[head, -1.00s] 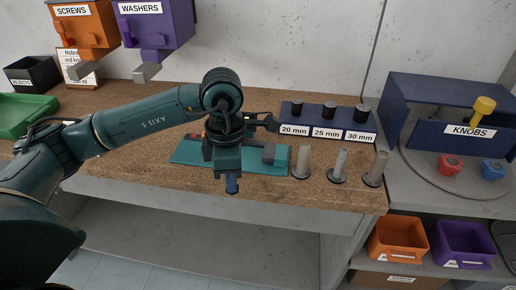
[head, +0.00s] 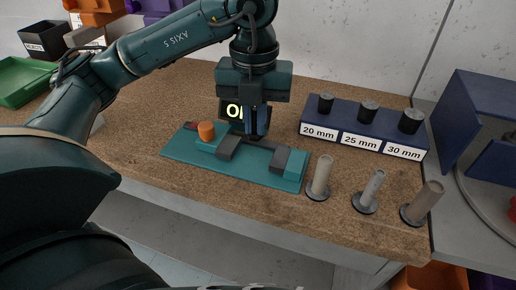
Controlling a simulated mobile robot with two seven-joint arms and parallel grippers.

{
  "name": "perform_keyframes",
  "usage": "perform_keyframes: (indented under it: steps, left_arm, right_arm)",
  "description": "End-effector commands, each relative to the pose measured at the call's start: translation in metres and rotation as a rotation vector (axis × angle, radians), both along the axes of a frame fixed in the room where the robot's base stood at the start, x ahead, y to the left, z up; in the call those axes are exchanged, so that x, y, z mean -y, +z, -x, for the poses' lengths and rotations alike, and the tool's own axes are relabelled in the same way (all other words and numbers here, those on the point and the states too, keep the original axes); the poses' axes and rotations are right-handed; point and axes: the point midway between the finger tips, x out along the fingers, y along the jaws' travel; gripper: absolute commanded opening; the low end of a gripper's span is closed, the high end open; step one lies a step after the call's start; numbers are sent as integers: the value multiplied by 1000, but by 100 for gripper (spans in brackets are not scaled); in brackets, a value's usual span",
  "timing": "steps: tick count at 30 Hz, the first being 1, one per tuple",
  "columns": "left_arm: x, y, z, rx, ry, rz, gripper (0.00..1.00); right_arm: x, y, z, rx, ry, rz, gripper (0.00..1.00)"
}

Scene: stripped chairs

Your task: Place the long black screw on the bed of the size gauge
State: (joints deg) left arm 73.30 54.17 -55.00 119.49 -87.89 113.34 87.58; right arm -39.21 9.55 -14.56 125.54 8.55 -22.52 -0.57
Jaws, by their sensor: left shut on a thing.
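The size gauge (head: 180,150) is a teal plate on the bench with dark grey blocks, an orange knob and a lit display partly covered by my gripper. My left gripper (head: 257,134) points down over the back of its bed, its fingers shut on a thin dark piece, which I take as the long black screw (head: 264,144). The screw lies low, roughly along the bed, between the grey blocks. The fingers and the front block hide part of it, so I cannot tell whether it touches the bed. My right gripper is not in view.
Three grey screws (head: 320,178) stand on their heads right of the gauge, near the bench's front edge. A blue rack (head: 345,128) marked 20, 25 and 30 mm holds black-topped pieces behind them. Bins (head: 40,40) stand at the far left. Bare bench lies left of the gauge.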

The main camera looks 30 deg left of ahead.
Motion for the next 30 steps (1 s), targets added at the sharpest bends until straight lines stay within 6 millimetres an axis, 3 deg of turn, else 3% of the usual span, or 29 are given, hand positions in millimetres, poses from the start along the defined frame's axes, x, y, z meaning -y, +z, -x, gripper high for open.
perform_keyframes:
  steps: [15,26,27,30]
  left_arm:
    - [0,-59,0,0,-1,1,0]
    - [0,-65,0,4,-2,1,0]
    - [0,-64,0,4,-2,1,10]
    - [0,-63,0,3,-2,1,18]
  right_arm:
    - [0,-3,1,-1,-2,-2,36]
    - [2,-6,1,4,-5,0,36]
    - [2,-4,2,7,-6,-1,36]
    - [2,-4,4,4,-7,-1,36]
